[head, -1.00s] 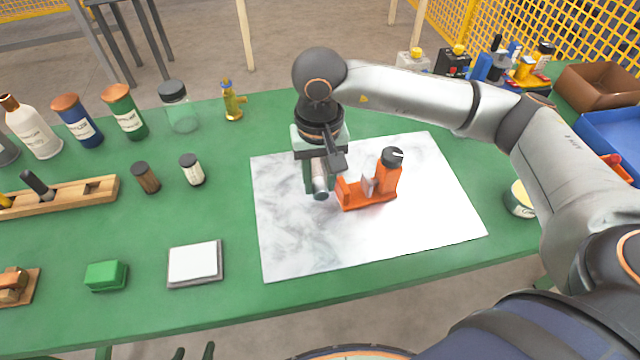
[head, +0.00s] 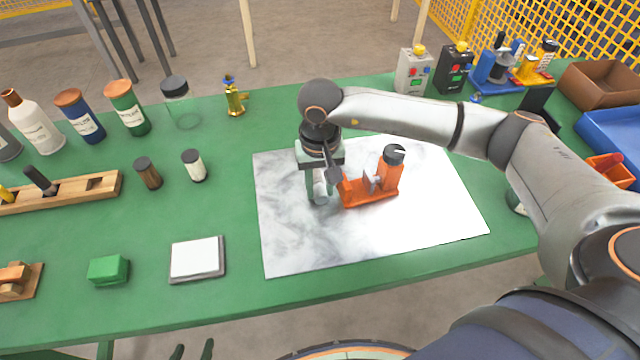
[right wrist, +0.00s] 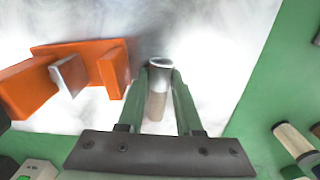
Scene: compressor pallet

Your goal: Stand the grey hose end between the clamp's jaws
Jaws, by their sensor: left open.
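The orange clamp (head: 370,197) stands on the white marbled board. It has an orange end jaw, a grey jaw plate (head: 371,184) and an orange block with a black knob; it also shows in the right wrist view (right wrist: 112,72). My right gripper (head: 320,196) points down just left of the clamp. It is shut on the grey hose end (right wrist: 160,80), a short pale tube between its green fingers. The hose end is outside the jaws, beside the orange end jaw. My left gripper (head: 193,352) barely shows at the bottom edge, open and empty, clear of the table.
The marbled board (head: 300,245) has free room in front. Left of it are a white pad (head: 197,258), a green block (head: 108,269), two small jars and a wooden rack (head: 75,192). Bottles line the back left. Trays and devices fill the right end.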

